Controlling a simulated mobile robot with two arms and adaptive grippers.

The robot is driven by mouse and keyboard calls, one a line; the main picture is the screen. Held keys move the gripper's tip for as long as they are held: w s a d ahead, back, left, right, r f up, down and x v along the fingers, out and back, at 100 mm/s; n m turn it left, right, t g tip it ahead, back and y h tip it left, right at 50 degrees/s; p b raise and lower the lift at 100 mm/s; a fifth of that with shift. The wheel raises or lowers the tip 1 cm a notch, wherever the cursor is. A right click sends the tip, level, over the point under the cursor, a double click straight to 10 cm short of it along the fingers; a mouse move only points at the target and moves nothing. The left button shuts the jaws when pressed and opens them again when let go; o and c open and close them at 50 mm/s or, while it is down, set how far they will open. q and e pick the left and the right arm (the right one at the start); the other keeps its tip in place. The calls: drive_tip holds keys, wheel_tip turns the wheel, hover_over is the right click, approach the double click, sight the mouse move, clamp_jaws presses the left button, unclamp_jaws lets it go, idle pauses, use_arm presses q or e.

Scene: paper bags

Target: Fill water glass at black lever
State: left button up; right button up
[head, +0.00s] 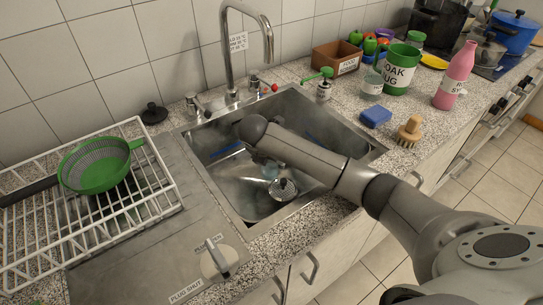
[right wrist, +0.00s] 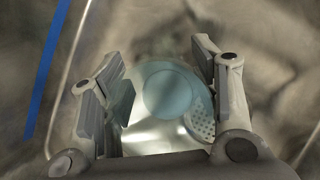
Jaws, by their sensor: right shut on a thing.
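My right gripper (right wrist: 158,72) is shut on a clear bluish glass (right wrist: 168,94), with one finger on each side of its round outline. My right arm reaches from the right into the steel sink (head: 243,205) and hides most of the gripper in the head view. A bluish bit of the glass (head: 270,170) shows low in the basin, close to the strainer. The steel tap spout (head: 268,45) arches over the back of the sink. A black knobbed piece (head: 154,114) stands left of it; I cannot tell whether it is a lever. My left gripper is not in view.
A drain strainer (head: 284,188) lies in the basin. A white rack (head: 150,205) with a green colander (head: 95,165) stands left. A blue sponge (head: 375,116), brush (head: 409,131), green jug (head: 400,72) and pink bottle (head: 456,76) crowd the right counter.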

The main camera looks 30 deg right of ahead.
drive_tip(key=o, duration=1.3)
drive_tip(key=shift+c, duration=0.2)
